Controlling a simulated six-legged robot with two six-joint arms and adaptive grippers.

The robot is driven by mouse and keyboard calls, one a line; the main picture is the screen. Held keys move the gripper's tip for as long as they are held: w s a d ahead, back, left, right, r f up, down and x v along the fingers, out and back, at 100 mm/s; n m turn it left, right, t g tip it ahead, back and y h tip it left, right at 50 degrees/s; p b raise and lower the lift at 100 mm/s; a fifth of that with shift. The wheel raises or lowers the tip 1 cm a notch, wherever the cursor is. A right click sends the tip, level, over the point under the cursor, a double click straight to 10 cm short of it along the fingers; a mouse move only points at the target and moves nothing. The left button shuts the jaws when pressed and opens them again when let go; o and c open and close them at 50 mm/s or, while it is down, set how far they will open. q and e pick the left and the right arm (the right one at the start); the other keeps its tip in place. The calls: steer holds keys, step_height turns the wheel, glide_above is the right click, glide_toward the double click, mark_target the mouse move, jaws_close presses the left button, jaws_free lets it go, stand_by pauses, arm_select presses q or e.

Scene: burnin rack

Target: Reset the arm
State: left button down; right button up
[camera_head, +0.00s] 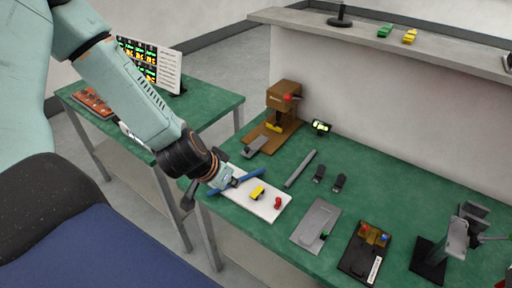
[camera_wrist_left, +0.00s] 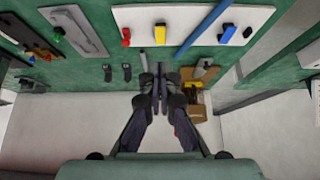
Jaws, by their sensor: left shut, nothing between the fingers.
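My left arm comes in from the upper left of the head view. Its gripper (camera_head: 220,177) is above the left edge of the green bench (camera_head: 330,176), by the white board (camera_head: 266,210). In the left wrist view the gripper (camera_wrist_left: 160,82) has its fingers together, with nothing between them. A blue bar (camera_head: 250,177), a yellow block (camera_head: 258,192) and a red piece (camera_head: 278,203) are at the white board. Part of the board is hidden by the gripper. My right gripper is not in view.
A brown fixture (camera_head: 284,96) stands at the back of the bench. A grey plate (camera_head: 316,222), a black box (camera_head: 360,262) and a grey stand (camera_head: 456,238) are to the right. A second green table (camera_head: 205,104) holds a display (camera_head: 150,65). A shelf (camera_head: 390,40) runs above.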

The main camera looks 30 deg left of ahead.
arm_select(q)
steer(key=shift+w+f, duration=0.1)
steer(key=s+d+f+g+b, duration=0.3)
steer(key=s+f+b, duration=0.5)
steer(key=s+f, duration=0.4)
steer(key=s+d+f+n+g+b, duration=0.1)
steer(key=s+d+f+g+b, duration=0.2)
steer(key=s+f+b, duration=0.6)
steer(key=s+d+f, duration=0.2)
steer(key=s+f, duration=0.1)
steer(key=f, duration=0.6)
steer(key=shift+d, duration=0.2)
steer(key=shift+r, duration=0.1)
steer(key=shift+w, duration=0.1)
